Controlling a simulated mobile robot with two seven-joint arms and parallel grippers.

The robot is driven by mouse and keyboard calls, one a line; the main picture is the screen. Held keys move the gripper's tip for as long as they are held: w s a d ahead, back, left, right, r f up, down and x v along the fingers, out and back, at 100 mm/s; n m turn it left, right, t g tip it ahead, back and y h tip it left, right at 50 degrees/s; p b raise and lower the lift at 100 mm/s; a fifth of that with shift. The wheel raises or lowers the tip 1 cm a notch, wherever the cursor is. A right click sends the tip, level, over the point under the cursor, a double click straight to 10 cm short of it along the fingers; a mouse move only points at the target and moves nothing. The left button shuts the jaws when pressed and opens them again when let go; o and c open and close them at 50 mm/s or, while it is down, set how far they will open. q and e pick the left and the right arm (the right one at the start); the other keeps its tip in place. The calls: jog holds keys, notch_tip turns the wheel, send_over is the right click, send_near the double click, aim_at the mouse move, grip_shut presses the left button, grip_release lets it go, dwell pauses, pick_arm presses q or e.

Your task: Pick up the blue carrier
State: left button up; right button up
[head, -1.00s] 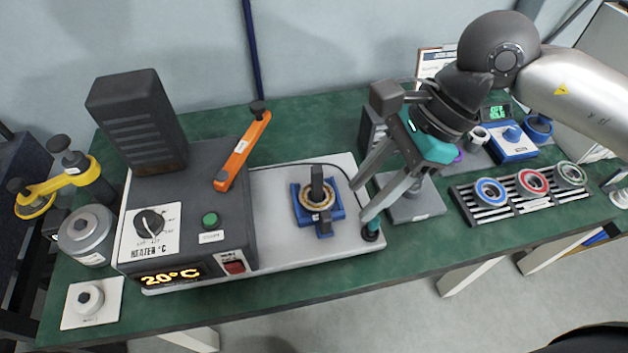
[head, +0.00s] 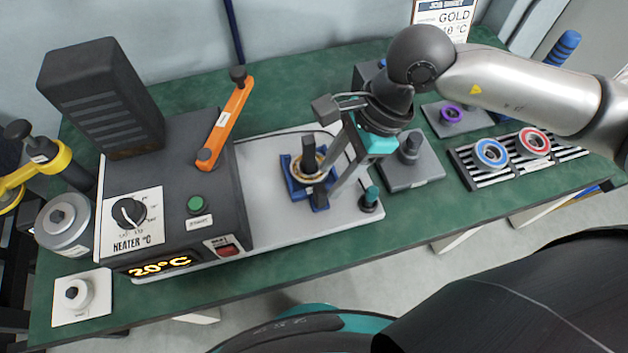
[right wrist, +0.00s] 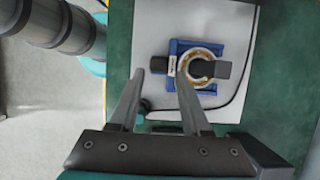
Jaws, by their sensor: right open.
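The blue carrier (head: 293,186) sits on the light grey plate (head: 262,212) beside the heater box. It bears a tan ring (head: 306,163) with a black upright post through it. My right gripper (head: 329,180) is open and empty, with its fingers pointing down just right of the carrier. My left gripper is out of view.
The heater box (head: 180,170) with its orange lever (head: 222,128) stands left of the carrier. A teal-topped knob (head: 371,194) is close on the right. A grey block with a dark post (head: 411,174) and a slatted rack with rings (head: 470,175) lie further right.

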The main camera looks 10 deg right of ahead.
aim_at(322, 188)
jog(key=x, duration=0.5)
jog(key=shift+s+a, duration=0.1)
jog(key=shift+a, duration=0.1)
jog(key=shift+c, duration=0.2)
grip_shut()
jog(key=shift+r, duration=0.1)
